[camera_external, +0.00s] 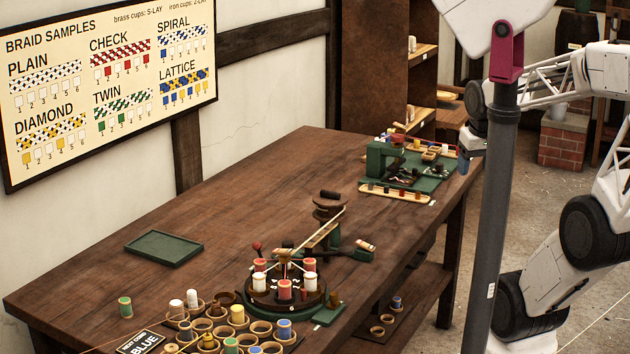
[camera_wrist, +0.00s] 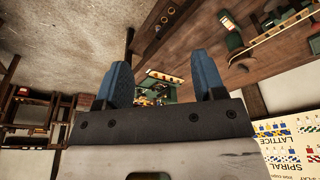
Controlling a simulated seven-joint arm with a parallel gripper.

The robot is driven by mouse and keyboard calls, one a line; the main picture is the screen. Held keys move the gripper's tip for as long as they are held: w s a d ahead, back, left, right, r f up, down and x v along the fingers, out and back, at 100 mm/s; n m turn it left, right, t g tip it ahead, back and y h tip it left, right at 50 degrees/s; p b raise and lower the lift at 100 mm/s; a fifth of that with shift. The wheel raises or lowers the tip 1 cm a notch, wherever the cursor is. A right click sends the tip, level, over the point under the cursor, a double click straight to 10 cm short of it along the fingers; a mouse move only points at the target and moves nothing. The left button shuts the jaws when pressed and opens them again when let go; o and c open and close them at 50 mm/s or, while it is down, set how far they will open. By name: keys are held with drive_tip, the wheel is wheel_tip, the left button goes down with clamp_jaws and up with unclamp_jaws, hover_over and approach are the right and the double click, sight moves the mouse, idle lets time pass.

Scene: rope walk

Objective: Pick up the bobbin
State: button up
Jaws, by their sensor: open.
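Several bobbins are on the long wooden table in the external view, and I cannot tell which one the task means. A green bobbin (camera_external: 125,307) stands alone at the near left. White (camera_external: 191,298), yellow (camera_external: 237,314) and blue (camera_external: 284,329) bobbins stand among round cups at the near edge. Red and white bobbins (camera_external: 285,289) stand on the round braiding stand (camera_external: 262,303).
An empty green tray (camera_external: 164,248) lies at the table's left. A small sign reading BLUE (camera_external: 140,343) is at the near edge. The table's middle is mostly clear.

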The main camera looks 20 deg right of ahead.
drive_tip(key=w+a+f+m+g+y, duration=0.1)
drive_tip(key=w+a+m+y, duration=0.15)
drive_tip(key=w+a, duration=0.75)
drive_tip(key=w+a+f+m+g+y, duration=0.15)
drive_tip(key=a+y, duration=0.25)
drive_tip(key=a, duration=1.3)
drive_tip(key=w+a+f+m+g+y, duration=0.1)
drive_tip(key=w+a+m+y, duration=0.35)
drive_tip(key=a, duration=0.95)
drive_tip(key=s+a+f+m+y, duration=0.1)
drive_tip(key=a+f, duration=0.4)
drive_tip(key=a, duration=0.7)
drive_tip(key=s+a+f+m, duration=0.2)
drive_tip(key=a+f+m, duration=0.2)
drive_tip(key=a, duration=0.8)
drive_tip(key=s+a+f+m+y, duration=0.1)
drive_tip(key=a+f+m, duration=0.2)
drive_tip(key=a+f, duration=0.4)
drive_tip(key=a, duration=0.6)
drive_tip(key=shift+s+g+y, duration=0.3)
drive_tip(key=shift+s+g, duration=0.05)
drive_tip(key=shift+f, duration=0.1)
